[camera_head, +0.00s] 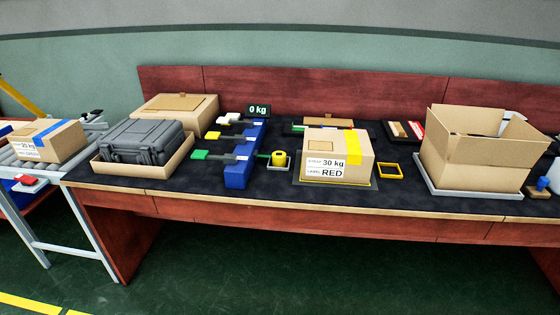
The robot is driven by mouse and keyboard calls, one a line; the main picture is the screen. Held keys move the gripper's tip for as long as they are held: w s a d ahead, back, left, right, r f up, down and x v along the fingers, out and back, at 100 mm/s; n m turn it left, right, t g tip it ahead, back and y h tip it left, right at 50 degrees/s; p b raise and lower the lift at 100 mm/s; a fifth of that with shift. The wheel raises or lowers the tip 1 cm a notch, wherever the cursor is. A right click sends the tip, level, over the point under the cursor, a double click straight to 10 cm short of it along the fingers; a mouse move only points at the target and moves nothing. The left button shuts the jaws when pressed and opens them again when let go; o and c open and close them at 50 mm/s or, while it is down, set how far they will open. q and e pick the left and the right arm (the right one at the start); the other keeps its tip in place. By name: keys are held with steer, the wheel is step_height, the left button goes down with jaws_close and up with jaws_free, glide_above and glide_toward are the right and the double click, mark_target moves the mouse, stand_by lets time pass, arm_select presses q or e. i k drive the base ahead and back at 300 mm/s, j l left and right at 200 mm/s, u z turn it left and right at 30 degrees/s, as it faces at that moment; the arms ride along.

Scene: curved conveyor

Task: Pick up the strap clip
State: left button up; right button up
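A small yellow open square frame (388,170) lies flat on the dark table mat, just right of the box labelled 30 kg and RED. It may be the strap clip, but I cannot tell for certain at this size. Nothing touches it that I can see. Neither of my grippers shows in the head view.
The labelled box (338,154) stands at the table's middle. Left of it are a yellow tape measure (279,159), a blue rack (240,172) and a grey case (143,141) in a tray. An open carton (470,162) stands right. Mat between frame and carton is clear.

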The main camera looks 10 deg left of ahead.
mark_target(279, 158)
steer(key=i+l+u, duration=0.2)
steer(key=i+l, duration=0.8)
steer(key=i, duration=0.1)
